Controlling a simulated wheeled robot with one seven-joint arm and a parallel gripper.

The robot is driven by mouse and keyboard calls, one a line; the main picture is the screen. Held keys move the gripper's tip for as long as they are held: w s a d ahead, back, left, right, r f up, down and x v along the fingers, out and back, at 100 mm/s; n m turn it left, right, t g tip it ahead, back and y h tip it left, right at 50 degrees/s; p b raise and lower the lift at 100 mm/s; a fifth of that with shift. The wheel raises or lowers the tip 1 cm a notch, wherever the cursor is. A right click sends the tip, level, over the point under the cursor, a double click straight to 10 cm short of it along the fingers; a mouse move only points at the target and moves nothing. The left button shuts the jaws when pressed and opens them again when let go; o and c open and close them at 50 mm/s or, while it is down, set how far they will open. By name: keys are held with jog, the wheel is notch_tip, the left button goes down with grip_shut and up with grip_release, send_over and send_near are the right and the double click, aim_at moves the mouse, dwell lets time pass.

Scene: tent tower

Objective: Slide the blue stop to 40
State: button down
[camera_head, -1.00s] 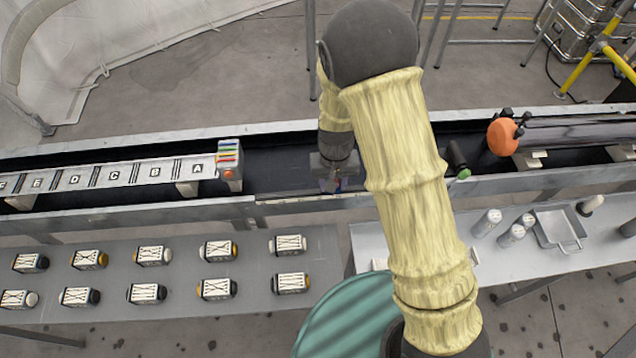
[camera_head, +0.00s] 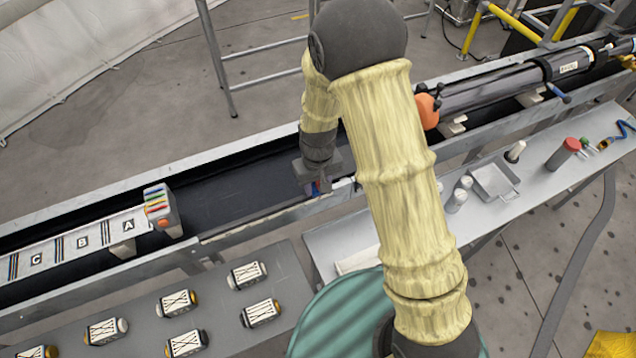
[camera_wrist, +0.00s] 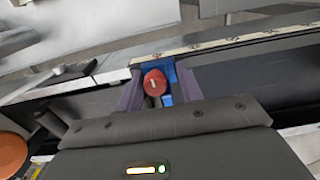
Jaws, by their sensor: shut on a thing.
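The blue stop (camera_wrist: 167,98) is a small blue block with a red knob (camera_wrist: 154,82) in the wrist view. It sits at the edge of a pale strip with small marks (camera_wrist: 225,43), whose numbers are too small to read. My gripper (camera_wrist: 160,86) is shut on the stop, with one dark finger on each side of it. In the head view my gripper (camera_head: 318,187) is low at the near wall of the long trough, and only a speck of blue and red shows there. My arm hides part of the trough's near edge to the right.
The long trough (camera_head: 235,190) holds a lettered board (camera_head: 65,250) at left and a black tube with an orange end (camera_head: 429,111) at right. A bench in front carries several labelled blocks (camera_head: 178,303). A metal tray (camera_head: 493,181) stands on the right bench.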

jog(key=shift+w+d, duration=0.15)
jog(key=shift+d, duration=0.1)
jog(key=c, duration=0.9)
grip_release()
jog(key=shift+d, duration=0.1)
jog(key=shift+r, duration=0.15)
notch_tip(320, 180, up, 17)
jog(key=shift+r+b, duration=0.15)
jog(key=shift+b, duration=0.45)
jog(key=s+d+f+m+t, duration=0.1)
jog(key=s+d, duration=0.2)
jog(key=d, duration=0.2)
jog(key=s+d+m, duration=0.2)
jog(key=s+d, duration=0.1)
jog(key=d, duration=0.3)
jog(key=s+d+f+m+t, duration=0.1)
jog(key=s+d+m, duration=0.1)
jog(key=d, duration=0.4)
jog(key=shift+s+d+f+t, duration=0.1)
jog(key=shift+s+f+t, duration=0.1)
jog(key=shift+s, duration=0.2)
jog(key=shift+s+d+f+t, duration=0.1)
jog(key=shift+s+f, duration=0.05)
jog(key=shift+s, duration=0.25)
